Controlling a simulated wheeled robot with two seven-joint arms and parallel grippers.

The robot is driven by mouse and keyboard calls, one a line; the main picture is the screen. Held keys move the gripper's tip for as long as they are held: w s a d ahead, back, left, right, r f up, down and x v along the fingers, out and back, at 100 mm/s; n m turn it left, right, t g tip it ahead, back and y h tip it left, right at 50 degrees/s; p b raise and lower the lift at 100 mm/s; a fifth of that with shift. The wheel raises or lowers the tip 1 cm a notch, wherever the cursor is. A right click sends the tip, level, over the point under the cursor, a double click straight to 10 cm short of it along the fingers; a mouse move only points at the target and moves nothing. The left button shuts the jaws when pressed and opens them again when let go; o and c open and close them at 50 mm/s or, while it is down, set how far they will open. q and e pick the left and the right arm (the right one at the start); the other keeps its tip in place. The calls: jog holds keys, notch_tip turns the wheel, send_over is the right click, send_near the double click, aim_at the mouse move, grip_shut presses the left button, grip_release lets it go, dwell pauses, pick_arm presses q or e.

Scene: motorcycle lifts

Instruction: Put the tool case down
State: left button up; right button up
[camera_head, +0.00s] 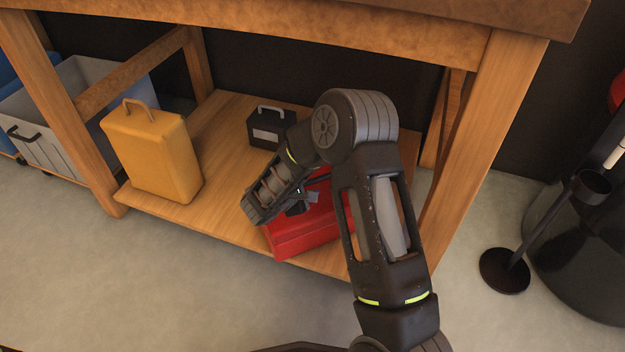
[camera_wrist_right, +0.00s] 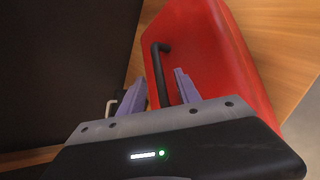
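A red tool case (camera_head: 304,233) is at the lower shelf (camera_head: 222,203) of the wooden bench, its near bottom edge at the shelf's front edge. My right gripper (camera_head: 292,208) is over it and hides part of its top. In the right wrist view, the red case (camera_wrist_right: 225,55) has a black handle (camera_wrist_right: 159,72) that lies between the two fingers of my right gripper (camera_wrist_right: 161,82). The fingers are apart, with a gap showing beside the handle. My left gripper is out of view.
A yellow case (camera_head: 152,155) stands on the shelf's left, and a small black box (camera_head: 268,130) stands behind the red case. A grey bin (camera_head: 45,150) is at the far left. Bench legs (camera_head: 487,140) bound the shelf. A black round-based stand (camera_head: 505,271) is at right.

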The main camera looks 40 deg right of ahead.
jog(key=p+v, duration=0.1)
jog(key=v, duration=0.4)
jog(key=shift+a+r, duration=0.1)
jog(key=shift+r, duration=0.1)
dwell(0.3)
